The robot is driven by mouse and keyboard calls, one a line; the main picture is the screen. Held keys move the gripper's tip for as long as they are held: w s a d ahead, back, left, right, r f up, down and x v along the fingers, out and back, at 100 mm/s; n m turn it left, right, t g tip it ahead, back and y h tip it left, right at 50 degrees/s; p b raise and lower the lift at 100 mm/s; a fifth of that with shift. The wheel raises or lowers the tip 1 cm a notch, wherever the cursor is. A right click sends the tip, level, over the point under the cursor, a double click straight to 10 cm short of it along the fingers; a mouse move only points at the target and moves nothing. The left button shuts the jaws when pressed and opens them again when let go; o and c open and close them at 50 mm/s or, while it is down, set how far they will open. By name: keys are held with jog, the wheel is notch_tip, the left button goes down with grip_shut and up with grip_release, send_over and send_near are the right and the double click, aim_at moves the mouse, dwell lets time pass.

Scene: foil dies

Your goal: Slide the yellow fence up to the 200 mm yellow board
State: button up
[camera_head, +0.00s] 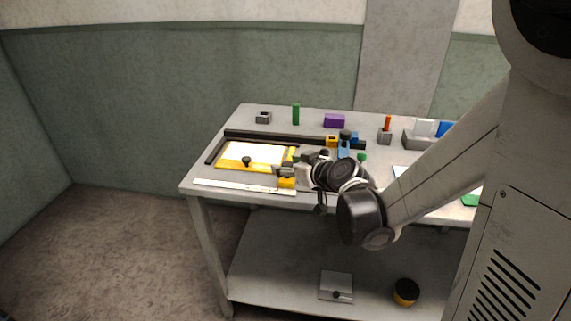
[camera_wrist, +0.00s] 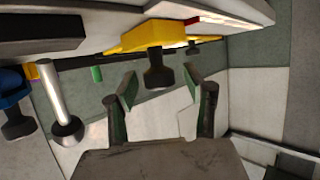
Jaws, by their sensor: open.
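The yellow board (camera_head: 229,162) lies flat at the left of the table with a white sheet and a dark knob on it. The yellow fence (camera_head: 287,183) shows in part at its right, partly hidden by my gripper (camera_head: 284,169). In the wrist view the fence (camera_wrist: 135,38) is a yellow block with a black knob. My gripper (camera_wrist: 165,85) is open, its fingers apart on either side of that knob, with no clear contact. The head view does not show whether fence and board touch.
A white strip (camera_head: 230,186) runs along the front edge. A black rail (camera_head: 270,136) runs behind the board. A blue piece with a black knob (camera_head: 345,151) stands right of my gripper. A green post (camera_head: 296,114) and a purple block (camera_head: 334,121) stand behind.

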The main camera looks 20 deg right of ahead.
grip_shut()
dwell(0.3)
jog(key=shift+w, duration=0.1)
